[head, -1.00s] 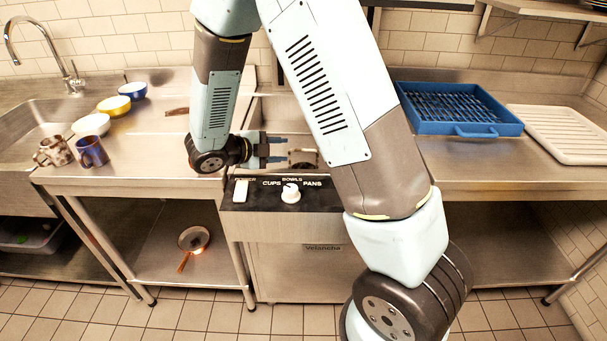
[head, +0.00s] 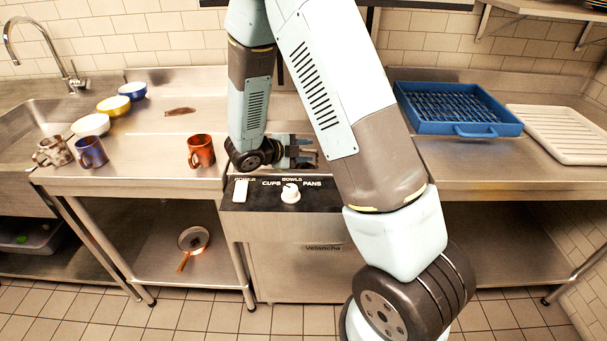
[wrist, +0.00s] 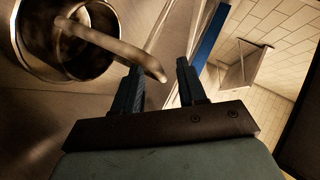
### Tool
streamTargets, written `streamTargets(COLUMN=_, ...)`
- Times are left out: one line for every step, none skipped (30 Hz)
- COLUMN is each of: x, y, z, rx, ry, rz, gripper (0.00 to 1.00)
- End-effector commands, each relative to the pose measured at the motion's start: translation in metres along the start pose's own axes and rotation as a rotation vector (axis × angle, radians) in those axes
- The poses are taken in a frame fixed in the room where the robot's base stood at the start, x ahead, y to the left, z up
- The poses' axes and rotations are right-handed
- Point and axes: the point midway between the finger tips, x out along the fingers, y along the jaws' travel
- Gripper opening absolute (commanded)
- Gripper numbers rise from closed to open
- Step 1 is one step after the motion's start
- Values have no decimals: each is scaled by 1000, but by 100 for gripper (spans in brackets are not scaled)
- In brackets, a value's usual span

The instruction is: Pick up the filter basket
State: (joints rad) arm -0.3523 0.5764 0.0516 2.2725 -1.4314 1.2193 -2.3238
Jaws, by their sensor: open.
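A round metal vessel that looks like the filter basket (wrist: 30,38) is in the upper left of the wrist view. Its pale bent handle (wrist: 112,42) reaches right, and the end lies at the left finger, near the gap between the fingers. My gripper (wrist: 160,70) is open, and I see nothing clamped in it. I cannot tell whether a finger touches the handle. In the head view my gripper (head: 303,152) is over the well behind the control panel. The basket is not clearly visible there, as my gripper and arm cover much of the well.
The control panel (head: 258,193) with its white knob (head: 290,193) borders the well in front. A red mug (head: 201,151) stands on the left counter, near my arm. Farther left are a blue mug (head: 91,152) and several bowls. A blue rack (head: 460,108) sits on the right counter.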

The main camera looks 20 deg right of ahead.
Motion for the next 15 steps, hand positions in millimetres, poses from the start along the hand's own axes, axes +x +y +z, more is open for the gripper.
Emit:
streamTargets(x=0, y=0, z=0, rx=0, ry=0, rz=0, gripper=41)
streamTargets(x=0, y=0, z=0, rx=0, ry=0, rz=0, gripper=41)
streamTargets(x=0, y=0, z=0, rx=0, ry=0, rz=0, gripper=41)
streamTargets(x=0, y=0, z=0, rx=0, ry=0, rz=0, gripper=41)
streamTargets(x=0, y=0, z=0, rx=0, ry=0, rz=0, gripper=41)
streamTargets(x=0, y=0, z=0, rx=0, ry=0, rz=0, gripper=37)
streamTargets(x=0, y=0, z=0, rx=0, ry=0, rz=0, gripper=34)
streamTargets(x=0, y=0, z=0, rx=0, ry=0, rz=0, gripper=32)
streamTargets(x=0, y=0, z=0, rx=0, ry=0, rz=0, gripper=28)
streamTargets(x=0, y=0, z=0, rx=0, ry=0, rz=0, gripper=25)
streamTargets(x=0, y=0, z=0, rx=0, ry=0, rz=-1, gripper=22)
streamTargets(x=0, y=0, z=0, rx=-1, ry=0, rz=-1, gripper=18)
streamTargets(x=0, y=0, z=0, rx=-1, ry=0, rz=-1, gripper=15)
streamTargets(x=0, y=0, z=0, rx=-1, ry=0, rz=-1, gripper=12)
streamTargets(x=0, y=0, z=0, rx=-1, ry=0, rz=0, gripper=8)
